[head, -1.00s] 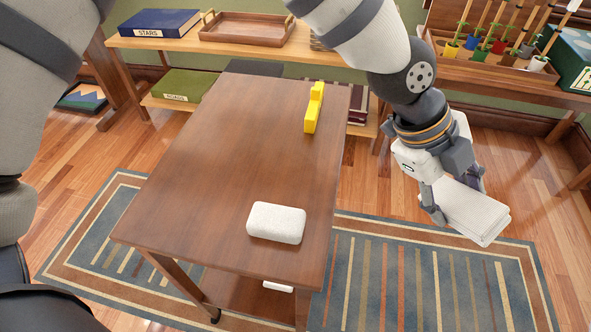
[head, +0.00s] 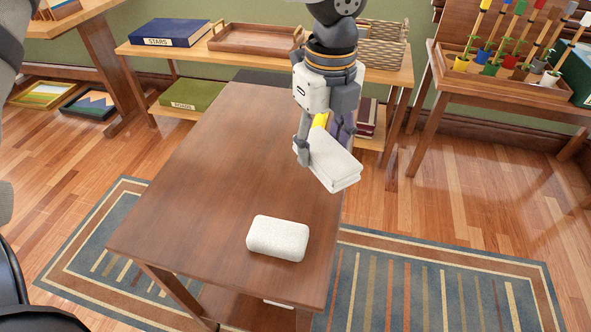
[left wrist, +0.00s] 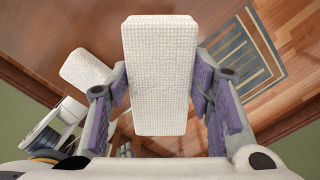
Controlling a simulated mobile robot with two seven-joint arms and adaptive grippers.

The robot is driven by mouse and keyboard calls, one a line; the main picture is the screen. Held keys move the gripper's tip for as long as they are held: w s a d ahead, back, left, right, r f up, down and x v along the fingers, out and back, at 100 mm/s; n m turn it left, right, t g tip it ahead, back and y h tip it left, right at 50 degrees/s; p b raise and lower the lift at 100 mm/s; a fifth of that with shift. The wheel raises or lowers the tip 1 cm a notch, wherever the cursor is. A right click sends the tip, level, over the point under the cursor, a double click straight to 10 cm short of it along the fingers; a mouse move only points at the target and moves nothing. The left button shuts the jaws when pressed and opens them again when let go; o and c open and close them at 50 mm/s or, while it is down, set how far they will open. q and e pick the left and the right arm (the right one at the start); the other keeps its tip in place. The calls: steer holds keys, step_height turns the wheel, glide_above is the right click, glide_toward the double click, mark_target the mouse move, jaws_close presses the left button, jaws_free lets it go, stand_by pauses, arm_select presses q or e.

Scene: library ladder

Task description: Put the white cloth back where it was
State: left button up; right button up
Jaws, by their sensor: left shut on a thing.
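The white cloth (head: 334,164) is folded into a thick oblong pad. My left gripper (head: 324,148) is shut on it and holds it raised by the table's right edge in the head view. How high it hangs is hard to tell. In the left wrist view the cloth (left wrist: 160,80) shows its waffle texture between the purple finger pads of the left gripper (left wrist: 161,84). The wooden table (head: 200,190) is below. My right gripper is not in view.
A rounded white block (head: 278,238) lies near the table's front. A yellow object (head: 320,120) is mostly hidden behind the gripper. A low shelf (head: 375,68) with a wooden tray (head: 255,38) and a wicker basket (head: 382,50) stands behind. The table's left half is clear.

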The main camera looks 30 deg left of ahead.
mark_target(295, 134)
arm_select(q)
steer(key=a+f, duration=0.1)
steer(key=f, duration=0.1)
steer(key=a+f, duration=0.4)
steer(key=shift+w+a+f+b, duration=0.15)
steer(key=shift+f+b, duration=0.15)
steer(key=shift+b, duration=0.05)
step_height(295, 134, down, 2)
steer(key=shift+f, duration=0.35)
steer(key=o, duration=1)
steer(key=shift+o, duration=0.2)
steer(key=shift+r, duration=0.1)
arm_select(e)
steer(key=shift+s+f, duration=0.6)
arm_select(q)
step_height(295, 134, up, 12)
steer(key=shift+p, duration=0.65)
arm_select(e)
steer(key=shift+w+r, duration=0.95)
